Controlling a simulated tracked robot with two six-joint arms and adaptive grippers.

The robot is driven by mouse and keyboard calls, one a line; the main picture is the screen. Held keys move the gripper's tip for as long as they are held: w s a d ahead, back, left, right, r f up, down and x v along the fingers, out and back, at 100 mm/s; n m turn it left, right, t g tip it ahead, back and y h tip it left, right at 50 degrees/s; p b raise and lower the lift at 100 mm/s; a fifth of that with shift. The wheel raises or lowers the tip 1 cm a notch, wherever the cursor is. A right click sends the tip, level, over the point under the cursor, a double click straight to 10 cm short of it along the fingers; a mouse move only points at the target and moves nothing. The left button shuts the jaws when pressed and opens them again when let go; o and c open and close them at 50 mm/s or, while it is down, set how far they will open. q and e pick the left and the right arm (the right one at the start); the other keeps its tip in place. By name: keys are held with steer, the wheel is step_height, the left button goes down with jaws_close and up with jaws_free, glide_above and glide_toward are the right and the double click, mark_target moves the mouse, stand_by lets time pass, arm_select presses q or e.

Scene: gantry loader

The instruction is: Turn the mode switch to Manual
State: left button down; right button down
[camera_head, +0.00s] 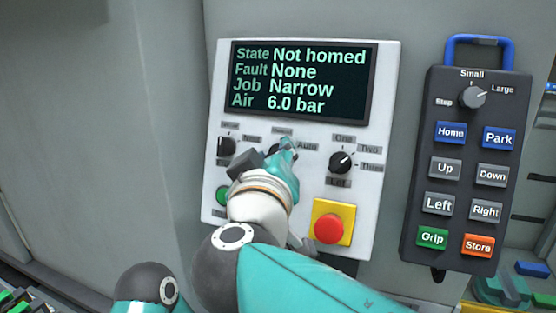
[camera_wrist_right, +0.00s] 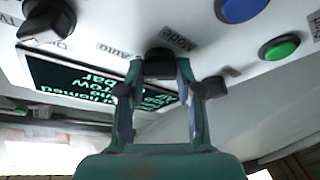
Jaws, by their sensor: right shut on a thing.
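The mode switch (camera_wrist_right: 160,66) is a black rotary knob on the white control panel (camera_head: 389,150). In the wrist view it sits between the two fingertips of my right gripper (camera_wrist_right: 158,88), which is shut on it. In the head view my right gripper (camera_head: 286,153) reaches the panel from below and covers most of the knob. A small label stands above the switch and an "Auto" label (camera_head: 307,146) to its right. The knob's pointer is hidden, so I cannot tell its setting. My left gripper is not in view.
The screen (camera_head: 300,82) reads Not homed, fault None, job Narrow, air 6.0 bar. Other knobs flank the switch, left (camera_head: 226,146) and right (camera_head: 341,161). A red emergency button (camera_head: 328,228) is below right. A dark pendant (camera_head: 468,170) hangs at right.

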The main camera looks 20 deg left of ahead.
steer(key=n+y, duration=0.1)
steer(key=n, duration=0.2)
steer(key=shift+r+g, duration=0.15)
steer(key=shift+g, duration=0.25)
steer(key=n+g+p, duration=0.1)
steer(key=n, duration=0.2)
steer(key=shift+r+y+p, duration=0.15)
steer(key=shift+y+p, duration=0.15)
steer(key=shift+p, duration=0.1)
steer(key=n+g+p, duration=0.1)
steer(key=n+p, duration=0.2)
steer(key=n, duration=0.1)
steer(key=shift+g+p, duration=0.3)
steer(key=shift+p, duration=0.1)
steer(key=shift+f+n+g+p, duration=0.2)
steer(key=shift+n+g+p, duration=0.2)
steer(key=shift+n+p, duration=0.4)
steer(key=shift+f, duration=0.1)
steer(key=c, duration=0.8)
jaws_free()
steer(key=shift+a, duration=0.1)
steer(key=shift+o, duration=0.2)
